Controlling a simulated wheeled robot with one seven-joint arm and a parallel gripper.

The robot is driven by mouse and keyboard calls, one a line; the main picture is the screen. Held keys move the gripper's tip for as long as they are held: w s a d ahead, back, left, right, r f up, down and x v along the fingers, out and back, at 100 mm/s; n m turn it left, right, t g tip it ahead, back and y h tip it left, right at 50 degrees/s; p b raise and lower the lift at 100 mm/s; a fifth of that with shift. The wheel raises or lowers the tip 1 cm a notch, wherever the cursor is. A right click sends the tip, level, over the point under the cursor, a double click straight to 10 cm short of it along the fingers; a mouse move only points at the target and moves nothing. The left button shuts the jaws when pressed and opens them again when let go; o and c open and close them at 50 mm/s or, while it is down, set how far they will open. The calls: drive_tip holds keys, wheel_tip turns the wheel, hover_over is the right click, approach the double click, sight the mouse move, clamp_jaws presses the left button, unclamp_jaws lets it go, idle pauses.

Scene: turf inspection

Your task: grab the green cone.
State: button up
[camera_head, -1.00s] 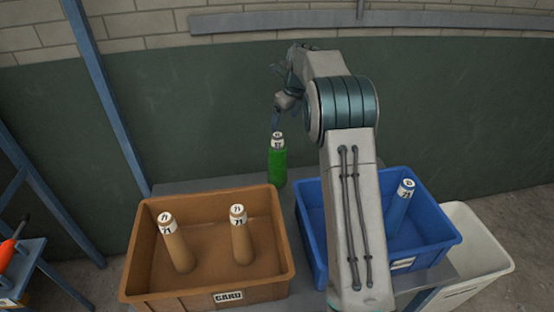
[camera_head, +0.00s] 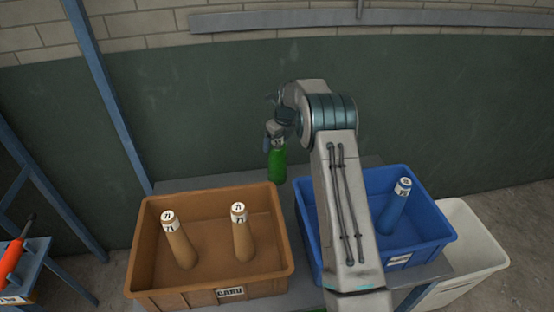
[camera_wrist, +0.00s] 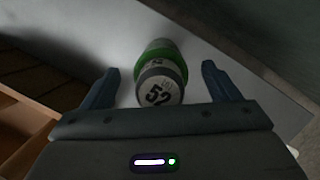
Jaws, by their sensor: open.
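The green cone (camera_head: 277,165) stands upright on the grey table behind the two bins, with a pale labelled cap. In the wrist view the green cone (camera_wrist: 160,75) shows its end, marked 52, between the fingers. My gripper (camera_head: 273,136) is right at its top in the head view. In the wrist view my gripper (camera_wrist: 157,85) is open, with one blue finger on each side of the cone and a gap on both sides. The cone's base is partly hidden in the wrist view.
A brown bin (camera_head: 135,262) with two tan cones stands at the front left. A blue bin (camera_head: 440,222) with a blue cone stands at the right, partly behind my arm. A white bin (camera_head: 478,265) is beyond it. A dark green wall (camera_head: 430,100) rises behind the table.

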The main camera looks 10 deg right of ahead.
drive_tip(key=shift+x, duration=0.9)
drive_tip(key=c, duration=1.4)
drive_tip(key=shift+r, duration=0.1)
drive_tip(key=shift+c, duration=0.2)
